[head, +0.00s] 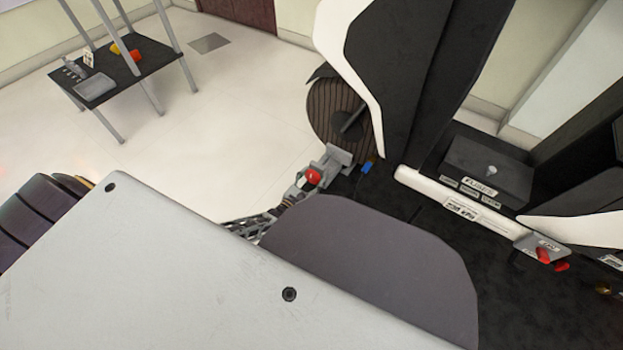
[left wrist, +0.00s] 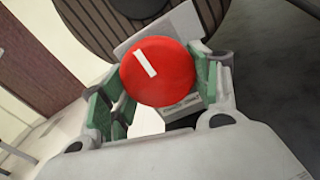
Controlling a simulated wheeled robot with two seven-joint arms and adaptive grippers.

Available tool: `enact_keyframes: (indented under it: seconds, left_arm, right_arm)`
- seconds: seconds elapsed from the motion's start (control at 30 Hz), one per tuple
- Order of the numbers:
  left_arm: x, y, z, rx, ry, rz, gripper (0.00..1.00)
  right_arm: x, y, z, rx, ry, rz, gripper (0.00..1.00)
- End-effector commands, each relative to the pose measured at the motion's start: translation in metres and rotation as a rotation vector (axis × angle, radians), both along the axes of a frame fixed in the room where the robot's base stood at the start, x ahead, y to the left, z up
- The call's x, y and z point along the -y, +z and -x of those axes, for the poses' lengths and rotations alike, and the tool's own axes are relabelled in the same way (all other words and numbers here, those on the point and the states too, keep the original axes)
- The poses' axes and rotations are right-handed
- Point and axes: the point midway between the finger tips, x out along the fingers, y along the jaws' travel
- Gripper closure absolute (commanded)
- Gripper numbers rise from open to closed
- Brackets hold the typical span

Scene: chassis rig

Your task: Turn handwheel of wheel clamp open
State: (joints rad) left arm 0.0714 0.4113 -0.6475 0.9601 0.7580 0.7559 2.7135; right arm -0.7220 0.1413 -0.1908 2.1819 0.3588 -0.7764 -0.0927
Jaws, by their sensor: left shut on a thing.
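The red handwheel (left wrist: 158,72) with a white mark on its face fills the middle of the left wrist view. My left gripper (left wrist: 155,88) has its green-padded fingers on either side of the wheel and is shut on it. In the head view the handwheel (head: 313,176) shows small at the end of my left gripper (head: 300,186). The grey wheel clamp (head: 340,157) stands just beyond it, against the dark ribbed wheel (head: 335,110). Part of the clamp is hidden behind the handwheel. My right gripper is in neither view.
A black-and-white chassis structure (head: 430,70) rises behind the clamp, with a labelled black box (head: 487,168) at right. A dark side table (head: 120,70) with small items stands at the far left. The pale floor (head: 230,100) between is clear.

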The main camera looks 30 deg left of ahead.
Motion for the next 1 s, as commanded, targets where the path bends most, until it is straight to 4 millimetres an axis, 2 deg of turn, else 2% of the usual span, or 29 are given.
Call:
enact_keyframes:
  seconds: [0.07, 0.1, 0.23, 0.67, 1.0]
  left_arm:
    - [-0.001, -0.001, 0.001, -0.003, 0.002, 0.002, 0.62]
    - [-0.001, -0.001, 0.000, -0.003, 0.002, 0.002, 0.33]
    - [-0.001, -0.001, 0.000, -0.002, 0.001, 0.001, 0.17]
    - [0.000, 0.000, 0.001, 0.000, 0.001, 0.001, 0.16]
    - [-0.003, -0.001, 0.018, -0.001, 0.001, 0.001, 0.16]
  right_arm:
    - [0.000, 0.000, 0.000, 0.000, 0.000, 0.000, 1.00]
    - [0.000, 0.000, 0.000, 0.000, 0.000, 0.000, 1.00]
    - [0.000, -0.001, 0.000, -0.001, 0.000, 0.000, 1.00]
    - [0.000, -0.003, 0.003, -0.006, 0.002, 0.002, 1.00]
    - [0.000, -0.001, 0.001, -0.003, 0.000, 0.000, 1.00]
